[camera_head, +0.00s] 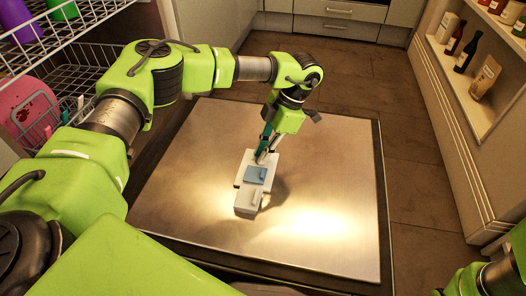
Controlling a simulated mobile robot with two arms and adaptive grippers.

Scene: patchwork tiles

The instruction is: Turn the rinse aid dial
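The open dishwasher door (330,180) lies flat in front of me, with a bare metal inner face. The rinse aid dial cannot be made out; the fingers cover that end. Whether the fingers are apart or closed is too small to tell. Only part of my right arm shows at the bottom right corner; its gripper is out of view.
Dishwasher racks (75,30) stand at the left, with a pink plate (28,108) in the lower one. Shelves with several bottles (467,48) are at the right. Drawers (338,22) close off the back. Brown floor tiles lie free beyond and right of the door.

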